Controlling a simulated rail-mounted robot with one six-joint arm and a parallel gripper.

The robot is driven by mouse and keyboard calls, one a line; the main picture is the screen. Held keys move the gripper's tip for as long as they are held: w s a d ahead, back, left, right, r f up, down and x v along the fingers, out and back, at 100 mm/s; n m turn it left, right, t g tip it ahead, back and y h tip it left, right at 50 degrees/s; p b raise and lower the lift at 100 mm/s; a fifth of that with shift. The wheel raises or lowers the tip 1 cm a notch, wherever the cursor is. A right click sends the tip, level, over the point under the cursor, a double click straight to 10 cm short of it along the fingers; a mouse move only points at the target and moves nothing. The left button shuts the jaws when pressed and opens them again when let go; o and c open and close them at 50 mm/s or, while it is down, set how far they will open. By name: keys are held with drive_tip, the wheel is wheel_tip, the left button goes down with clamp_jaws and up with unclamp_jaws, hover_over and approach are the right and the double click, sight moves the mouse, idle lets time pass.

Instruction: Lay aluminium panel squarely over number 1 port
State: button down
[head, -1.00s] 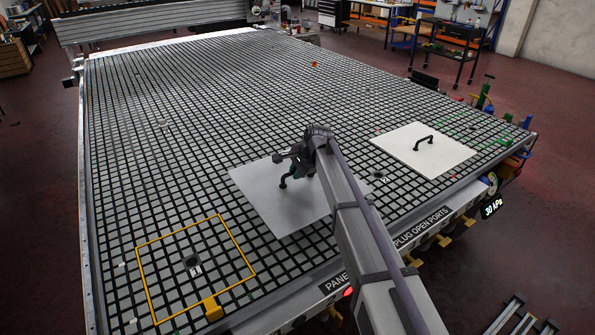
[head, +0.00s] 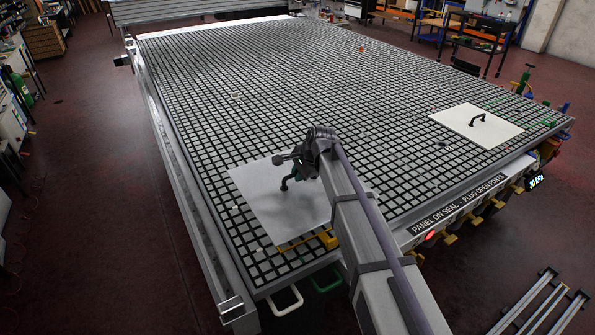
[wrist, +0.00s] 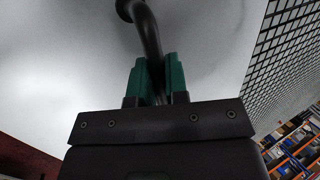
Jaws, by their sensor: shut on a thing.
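My gripper (head: 297,178) is shut on the black bar handle (wrist: 150,35) of the grey aluminium panel (head: 262,212); the green fingertips (wrist: 160,78) sit either side of the handle in the wrist view. The panel lies flat over the near left corner area of the grid table. It covers most of the yellow outline; only its front edge and yellow tab (head: 328,240) show past the panel's front edge. The number 1 port is hidden under the panel. I cannot tell whether the panel touches the table or hangs just above it.
A second pale panel (head: 462,127) with a black handle lies at the right of the grid table (head: 330,95). A sign (head: 458,205), a red lamp (head: 430,236) and a pressure display (head: 536,181) are on the front edge. The grid behind my panel is mostly clear.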

sight(298, 192)
drive_tip(key=shift+s+a, duration=0.25)
drive_tip(key=shift+a, duration=0.1)
drive_tip(key=shift+w+d, duration=0.15)
drive_tip(key=shift+d, duration=0.15)
wheel_tip(298, 192, down, 8)
drive_tip(key=b, duration=0.7)
drive_tip(key=shift+a+r+b, duration=0.1)
drive_tip(key=shift+r+b, duration=0.05)
drive_tip(key=shift+b, duration=0.2)
drive_tip(key=shift+f+b, duration=0.75)
drive_tip(key=c, duration=1.1)
unclamp_jaws()
drive_tip(key=shift+o, duration=0.2)
drive_tip(key=shift+r, duration=0.1)
